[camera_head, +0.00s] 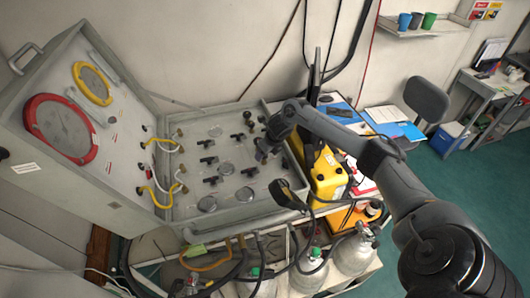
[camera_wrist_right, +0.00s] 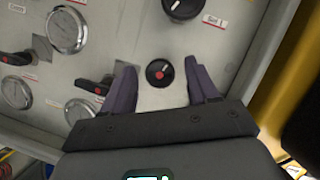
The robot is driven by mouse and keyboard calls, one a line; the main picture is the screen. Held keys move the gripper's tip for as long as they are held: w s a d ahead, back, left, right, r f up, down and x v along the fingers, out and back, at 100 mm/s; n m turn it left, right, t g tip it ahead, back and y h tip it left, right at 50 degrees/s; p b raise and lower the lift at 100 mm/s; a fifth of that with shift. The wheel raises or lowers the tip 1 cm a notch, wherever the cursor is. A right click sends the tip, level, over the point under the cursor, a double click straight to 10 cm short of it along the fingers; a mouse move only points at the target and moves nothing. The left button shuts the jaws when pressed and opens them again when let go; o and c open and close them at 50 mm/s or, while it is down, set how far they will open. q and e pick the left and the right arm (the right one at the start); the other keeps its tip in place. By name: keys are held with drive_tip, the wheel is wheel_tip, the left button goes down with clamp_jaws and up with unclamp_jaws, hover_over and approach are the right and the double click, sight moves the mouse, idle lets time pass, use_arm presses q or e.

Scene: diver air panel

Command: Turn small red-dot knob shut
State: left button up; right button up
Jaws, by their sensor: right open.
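A small round black knob (camera_wrist_right: 160,73) with a red dot sits on the grey panel face in the right wrist view. My right gripper (camera_wrist_right: 163,85) is open, with one dark finger to the left of the knob and one to the right. Gaps show on both sides, so neither finger appears to touch it. In the head view the right gripper (camera_head: 266,152) is over the right part of the panel (camera_head: 190,208), and the small knob cannot be made out there. My left gripper is not in view.
A larger black knob (camera_wrist_right: 183,8) is just beyond the small one. Black-handled valves (camera_wrist_right: 94,86) and round gauges (camera_wrist_right: 67,30) lie to the left. A yellow case (camera_head: 327,178) stands right of the panel. The open lid (camera_head: 110,150) rises on the left.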

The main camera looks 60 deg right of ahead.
drive_tip(key=c, duration=1)
